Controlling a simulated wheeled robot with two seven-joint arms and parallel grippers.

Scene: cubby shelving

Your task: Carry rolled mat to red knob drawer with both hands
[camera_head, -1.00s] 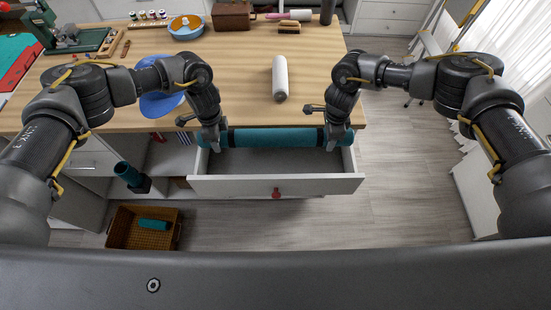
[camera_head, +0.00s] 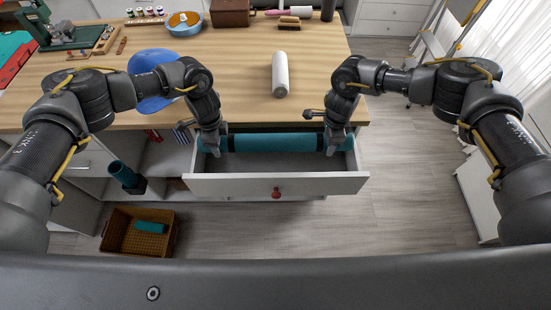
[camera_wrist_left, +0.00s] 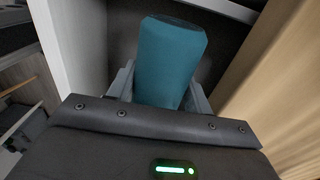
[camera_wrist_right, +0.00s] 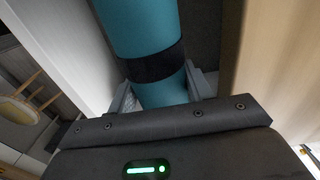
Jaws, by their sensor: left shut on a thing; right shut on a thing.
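The rolled mat (camera_head: 275,142) is a long teal roll with dark bands. It lies level, left to right, at the open drawer (camera_head: 230,184), inside its outline near the table edge. I cannot tell whether it touches the drawer floor. The drawer is white with a red knob (camera_head: 276,193) on its front. My left gripper (camera_head: 214,149) is shut on the mat's left end, which fills the left wrist view (camera_wrist_left: 168,62). My right gripper (camera_head: 333,147) is shut on the mat near its right end, beside a dark band in the right wrist view (camera_wrist_right: 155,64).
The wooden table (camera_head: 235,80) carries a white roll (camera_head: 280,75) and a blue cap (camera_head: 150,90). Below left, a basket (camera_head: 115,232) holds a short teal piece (camera_head: 151,227).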

